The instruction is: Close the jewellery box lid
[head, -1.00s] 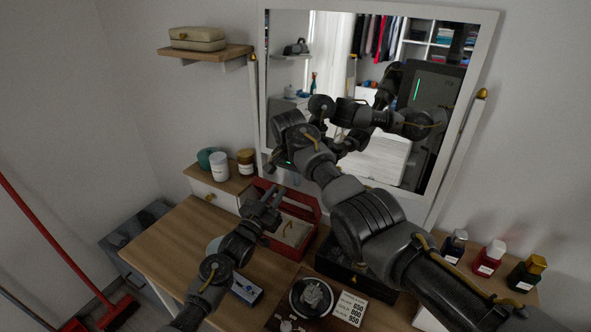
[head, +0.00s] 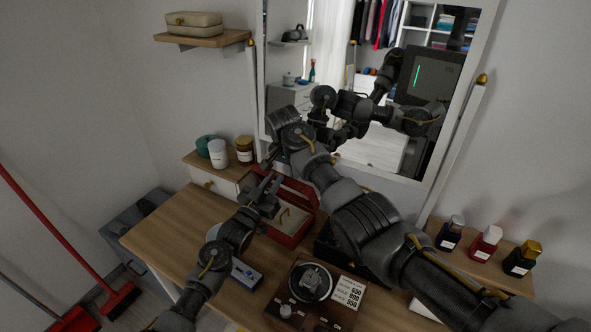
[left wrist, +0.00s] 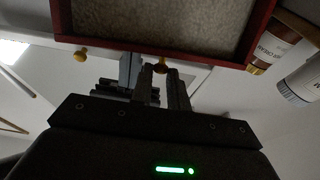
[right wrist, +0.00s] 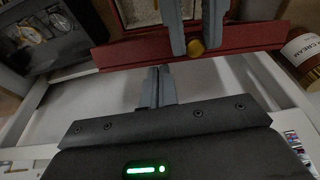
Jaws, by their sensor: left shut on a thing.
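The red jewellery box (head: 298,232) stands open on the wooden table, its pale lined inside showing. Its red lid (head: 300,190) is raised at the back; it also shows in the right wrist view (right wrist: 130,54) and, with its lining, in the left wrist view (left wrist: 190,45). My left gripper (head: 270,182) is at the lid's edge, its fingers shut around the small knob (right wrist: 196,48). My right gripper (right wrist: 158,70) is close to the lid, below it in the right wrist view, with its fingers together and empty. In the head view the right arm partly hides it.
Jars (head: 218,153) stand on the small drawer unit to the left. A dark case (head: 330,250) is right of the box under my right arm. A brown device with a dial (head: 311,282) and a small blue box (head: 245,274) lie in front. The mirror (head: 375,100) is close behind.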

